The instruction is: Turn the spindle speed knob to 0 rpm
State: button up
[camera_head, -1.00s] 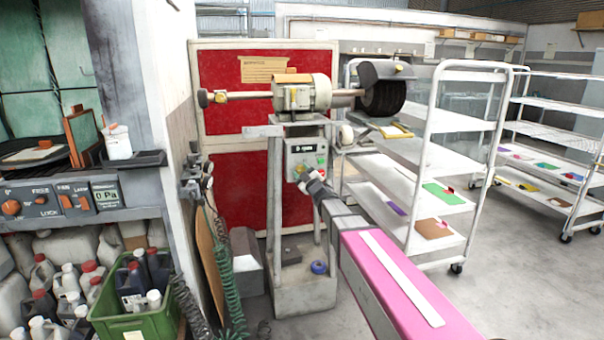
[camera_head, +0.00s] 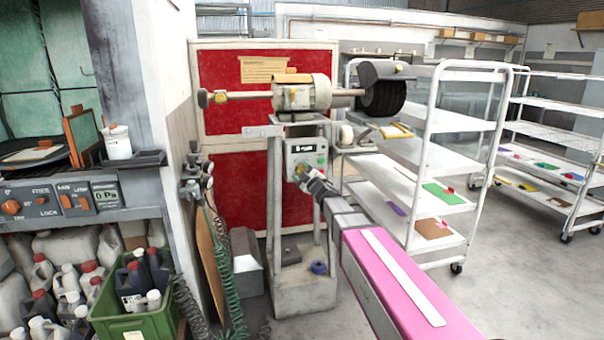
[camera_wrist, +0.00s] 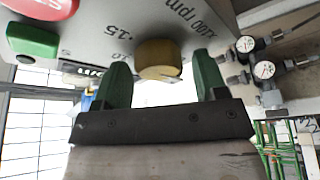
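The spindle speed knob (camera_wrist: 158,58) is a round, brass-yellow knob on a grey panel marked "x100 rpm", with 10 and 15 readable beside it. Its pointer direction cannot be made out. My gripper (camera_wrist: 163,82) has two green fingertips spread apart, one on each side of the knob, with a visible gap on the right. In the head view, my gripper (camera_head: 308,180) is at the lower part of the control box (camera_head: 308,154) on the buffing machine's stand and partly hides the knob. The box's small dark display (camera_head: 303,149) is too small to read surely.
A green button (camera_wrist: 32,41) and a red button (camera_wrist: 42,6) are on the same panel. The buffing machine (camera_head: 302,94) with its dark brush (camera_head: 383,97) stands above. White shelf carts (camera_head: 440,150) stand to the right, and gauges (camera_wrist: 262,70) are beside the panel.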

dwell(0.3)
jog(key=v, duration=1)
jog(key=shift+s+d, duration=0.25)
jog(key=shift+s, duration=0.05)
jog(key=shift+d+f, duration=0.1)
jog(key=s+d+f+m+g+h, duration=0.2)
jog(key=d+f+m+g+h, duration=0.1)
jog(key=d+f+m+h, duration=0.4)
jog(key=s+d+f+m+g+h, duration=0.2)
jog(key=s+d+f+m+h, duration=0.1)
jog(key=d+f+m+h, duration=0.4)
jog(key=s+d+f+m+g+y, duration=0.1)
jog(key=s+f+m+g, duration=0.1)
jog(key=s+f+g, duration=0.4)
jog(key=s+d+f+m+g+y, duration=0.1)
jog(key=s+f+g, duration=0.5)
jog(key=s, duration=0.8)
jog(key=shift+d+m, duration=0.4)
jog(key=shift+d, duration=0.3)
